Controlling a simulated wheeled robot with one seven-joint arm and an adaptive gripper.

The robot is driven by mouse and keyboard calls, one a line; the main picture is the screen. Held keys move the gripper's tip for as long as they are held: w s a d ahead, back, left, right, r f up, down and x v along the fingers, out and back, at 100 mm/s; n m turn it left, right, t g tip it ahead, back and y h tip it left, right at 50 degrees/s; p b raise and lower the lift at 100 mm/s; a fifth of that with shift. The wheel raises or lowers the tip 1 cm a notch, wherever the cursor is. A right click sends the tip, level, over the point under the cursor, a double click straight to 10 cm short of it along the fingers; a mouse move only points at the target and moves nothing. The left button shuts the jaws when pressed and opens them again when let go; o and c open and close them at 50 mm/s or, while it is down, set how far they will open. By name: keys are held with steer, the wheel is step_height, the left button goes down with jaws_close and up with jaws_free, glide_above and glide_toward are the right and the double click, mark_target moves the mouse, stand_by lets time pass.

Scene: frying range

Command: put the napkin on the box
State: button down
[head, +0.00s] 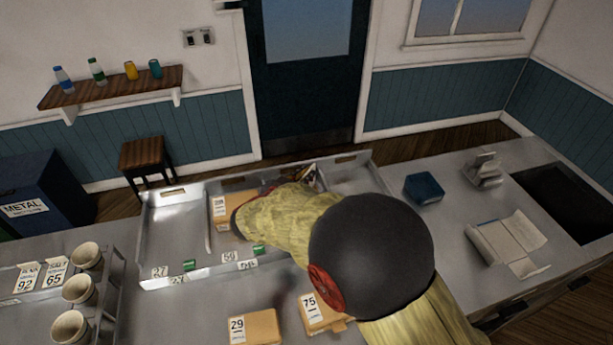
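Several brown cardboard boxes show. One numbered 29 (255,328) and one numbered 75 (320,312) lie on the counter at the bottom, and another box (232,209) lies inside the metal tray. I cannot tell which box the task means. A white, creased sheet-like thing (507,241) lies on the right counter and may be the napkin. My arm, with yellow covering and a dark round joint, reaches from the bottom right over the tray. Its far end is by the box in the tray. My gripper's fingers cannot be made out, and the arm hides part of the tray.
The metal tray (165,236) has dividers and number labels along its front. A blue square object (424,188) and a pale grey item (484,169) stand on the right counter, near a dark recess (566,201). Several cups (78,290) stand in a rack at left.

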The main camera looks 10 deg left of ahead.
steer(key=shift+f, duration=0.1)
steer(key=c, duration=2)
jaws_free()
steer(key=shift+c, duration=0.2)
steer(key=shift+s+a+r, duration=0.1)
steer(key=shift+s+r, duration=0.05)
steer(key=shift+r, duration=0.1)
steer(key=p+v, duration=0.1)
steer(key=v, duration=1)
steer(key=shift+s+p, duration=0.3)
steer(key=shift+p, duration=0.1)
steer(key=shift+r, duration=0.1)
